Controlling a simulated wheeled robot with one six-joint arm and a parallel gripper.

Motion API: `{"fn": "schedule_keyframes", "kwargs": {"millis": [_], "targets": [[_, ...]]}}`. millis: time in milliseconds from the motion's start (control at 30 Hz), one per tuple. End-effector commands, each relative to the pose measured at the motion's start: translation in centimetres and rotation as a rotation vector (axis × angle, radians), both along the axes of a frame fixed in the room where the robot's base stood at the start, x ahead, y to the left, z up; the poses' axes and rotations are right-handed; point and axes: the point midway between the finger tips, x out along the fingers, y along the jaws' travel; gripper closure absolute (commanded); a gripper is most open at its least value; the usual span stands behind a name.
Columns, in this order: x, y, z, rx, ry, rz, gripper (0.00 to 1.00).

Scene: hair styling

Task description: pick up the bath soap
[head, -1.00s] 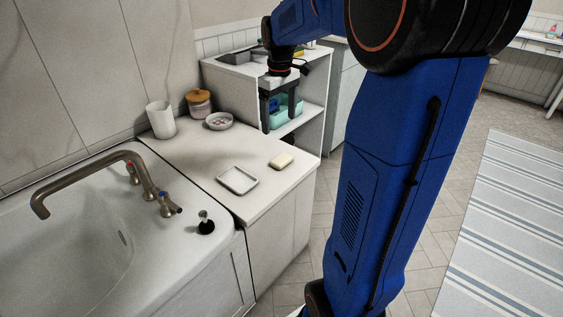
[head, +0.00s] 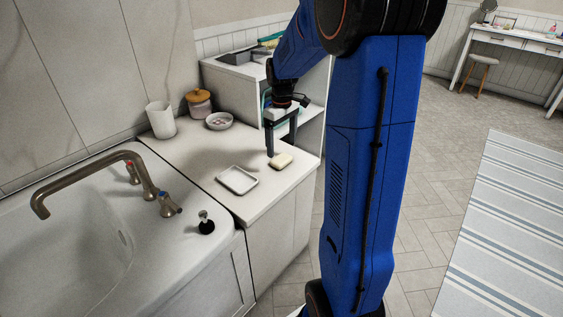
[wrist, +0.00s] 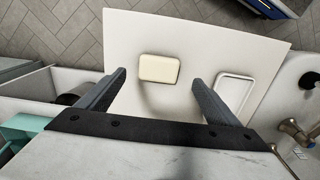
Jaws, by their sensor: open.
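The bath soap (head: 281,160) is a small cream bar lying on the white counter (head: 208,166) near its right edge. My gripper (head: 281,146) is open and empty, pointing down just above and behind the soap in the head view. In the wrist view the soap (wrist: 159,68) lies a little beyond the fingertips, between their lines and nearer the left finger. My gripper (wrist: 158,77) is apart from the soap there.
A white soap dish (head: 237,180) lies left of the soap. A white cup (head: 161,120), a lidded jar (head: 199,103) and a small round dish (head: 219,121) stand at the back. The bathtub with its faucet (head: 147,178) is at left; a shelf unit (head: 226,82) stands behind.

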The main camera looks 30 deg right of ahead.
Motion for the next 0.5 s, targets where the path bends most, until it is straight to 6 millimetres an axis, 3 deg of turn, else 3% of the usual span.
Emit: {"fn": "schedule_keyframes", "kwargs": {"millis": [267, 500], "targets": [[0.0, 0.0, -1.9, 0.0, 0.002, 0.0, 0.14], [0.4, -0.1, -5.0, 0.001, 0.002, 0.0, 0.14]]}}
